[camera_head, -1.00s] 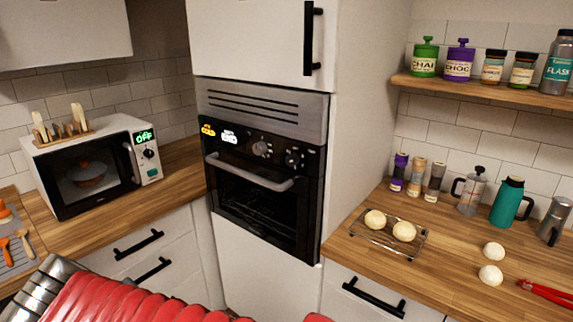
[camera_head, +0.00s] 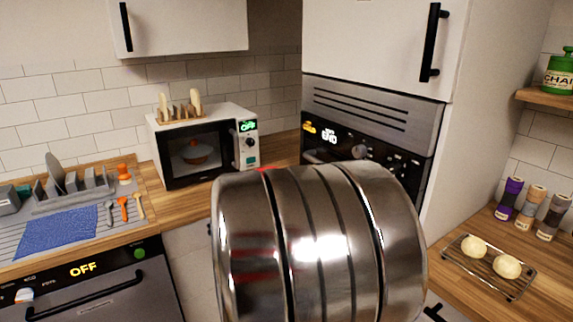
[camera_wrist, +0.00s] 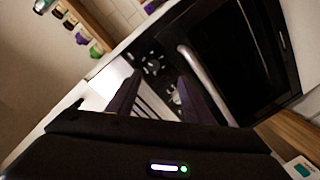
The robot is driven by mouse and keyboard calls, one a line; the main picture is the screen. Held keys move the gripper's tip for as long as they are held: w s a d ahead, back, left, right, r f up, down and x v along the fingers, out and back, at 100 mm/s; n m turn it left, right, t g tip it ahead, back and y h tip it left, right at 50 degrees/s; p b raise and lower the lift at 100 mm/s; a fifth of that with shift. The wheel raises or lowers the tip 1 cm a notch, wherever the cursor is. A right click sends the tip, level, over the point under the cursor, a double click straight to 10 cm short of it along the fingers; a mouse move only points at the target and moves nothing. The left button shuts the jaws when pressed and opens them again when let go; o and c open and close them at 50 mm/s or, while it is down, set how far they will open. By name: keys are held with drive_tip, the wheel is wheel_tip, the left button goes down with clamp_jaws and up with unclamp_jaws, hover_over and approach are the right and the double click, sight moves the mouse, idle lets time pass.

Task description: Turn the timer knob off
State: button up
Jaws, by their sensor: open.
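In the wrist view, two oven knobs (camera_wrist: 152,65) show close by, tilted, near the oven handle (camera_wrist: 200,75). I cannot tell for sure which knob is the timer. My gripper (camera_wrist: 163,92) is open and empty, its dark fingers reaching toward the panel; I cannot see contact.
A microwave (camera_head: 195,150) reading OFF stands on the left counter. A dishwasher front (camera_head: 90,290) reading OFF is at lower left. A wire rack (camera_head: 480,272) with two dough balls lies on the right counter. A cabinet handle (camera_head: 433,42) sticks out above the oven.

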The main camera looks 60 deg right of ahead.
drive_tip(key=shift+s+d+r+h, duration=0.1)
drive_tip(key=shift+d+r+h, duration=0.15)
drive_tip(key=shift+d, duration=0.35)
drive_tip(key=shift+s+d+r+h, duration=0.1)
drive_tip(key=shift+d+r+h, duration=0.15)
drive_tip(key=shift+d, duration=0.35)
drive_tip(key=x, duration=1.3)
drive_tip(key=shift+s+d, duration=0.3)
drive_tip(key=shift+s, duration=0.05)
drive_tip(key=shift+a, duration=0.1)
drive_tip(key=c, duration=1.1)
